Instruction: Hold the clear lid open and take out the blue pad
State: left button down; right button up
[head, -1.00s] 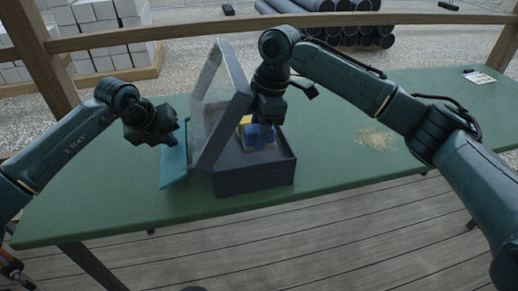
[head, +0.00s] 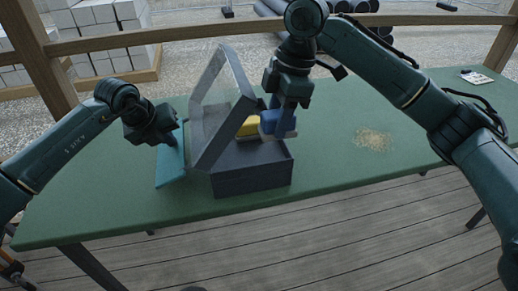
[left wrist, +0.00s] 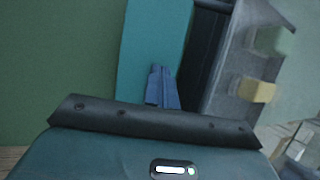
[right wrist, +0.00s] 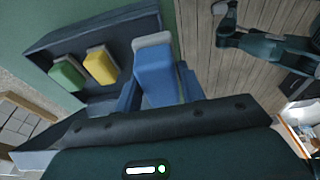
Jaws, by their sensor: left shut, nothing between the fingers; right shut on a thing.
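The dark grey box (head: 250,175) stands on the green table. A yellow pad (right wrist: 101,65) and a green pad (right wrist: 67,76) are in the box.
The green table (head: 110,195) is clear to the right of the box, apart from a patch of pale grains (head: 373,139). A small white card-like item (head: 477,77) lies at the far right. A wooden rail (head: 180,33) runs behind the table.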

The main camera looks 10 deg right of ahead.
pick_arm(q)
jog(key=shift+f, duration=0.25)
pick_arm(e)
jog(key=shift+s+d+f, duration=0.2)
jog(key=shift+s+d, duration=0.25)
jog(key=shift+s, duration=0.05)
pick_arm(q)
jog(key=shift+w+a+f, duration=0.2)
jog(key=shift+f, duration=0.05)
pick_arm(e)
jog(key=shift+s+d+f, duration=0.2)
jog(key=shift+d, duration=0.05)
pick_arm(q)
jog(key=shift+a, duration=0.1)
pick_arm(e)
jog(key=s+d, duration=0.7)
jog(key=s, duration=0.1)
jog(key=shift+s, duration=0.35)
pick_arm(q)
jog(key=shift+r, duration=0.15)
pick_arm(e)
jog(key=shift+r, duration=0.1)
